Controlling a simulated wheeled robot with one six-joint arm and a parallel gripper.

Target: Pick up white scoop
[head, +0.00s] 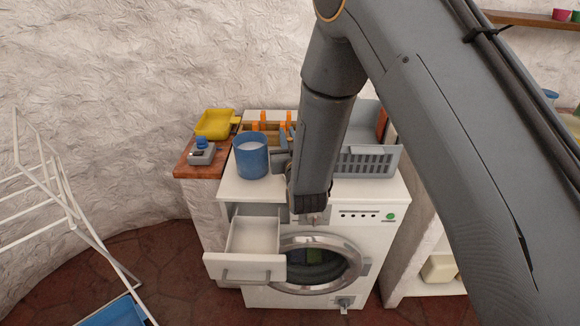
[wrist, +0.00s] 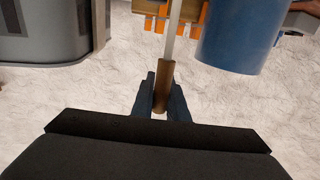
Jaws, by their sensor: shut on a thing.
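My gripper (wrist: 163,98) is shut on the brown handle of the white scoop (wrist: 165,80) in the wrist view. A thin pale shaft runs from the handle up past the top edge of that view. The scoop's bowl is out of frame. In the head view my arm hides most of the gripper, and I cannot make out the scoop there. The gripper is just right of a blue tub (head: 250,160) with white contents. The tub also shows at the upper right of the wrist view (wrist: 243,35).
The tub stands on a washing machine (head: 368,230) with its drawer (head: 248,268) pulled out. Behind are a wooden rack with orange pieces (head: 257,126) and a grey bin (head: 365,163). A yellow tray (head: 215,124) sits left. A white drying rack (head: 45,170) stands far left.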

